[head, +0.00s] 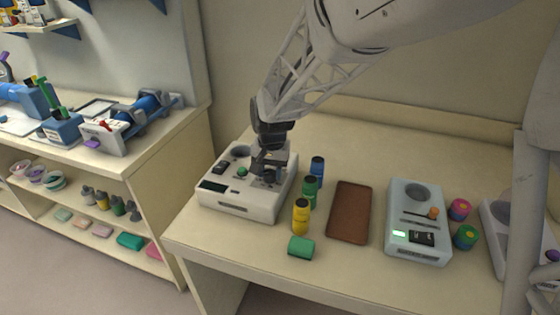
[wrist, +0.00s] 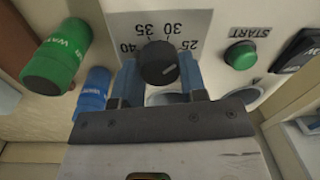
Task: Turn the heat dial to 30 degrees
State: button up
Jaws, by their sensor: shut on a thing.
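The heat dial (wrist: 158,62) is a black round knob with a short white mark on its face. The mark points to the right, toward the side of the 25, not at the 30. My gripper (wrist: 160,80) has its two blue-grey fingers on either side of the dial and is shut on it. In the head view my gripper (head: 268,167) is over the right part of the white machine (head: 240,205) and largely hides the dial. A green START button (wrist: 241,54) is beside the scale.
A brown tray (head: 349,212) and a pale-blue device (head: 417,250) are farther right. The front table strip is mostly clear.

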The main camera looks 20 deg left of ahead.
aim_at(271, 171)
jog(key=n, duration=0.4)
jog(key=shift+a+n, duration=0.1)
jog(key=shift+n, duration=0.3)
jog(key=o, duration=0.9)
jog(key=shift+r, duration=0.15)
jog(key=shift+w+r, duration=0.1)
jog(key=shift+r, duration=3.7)
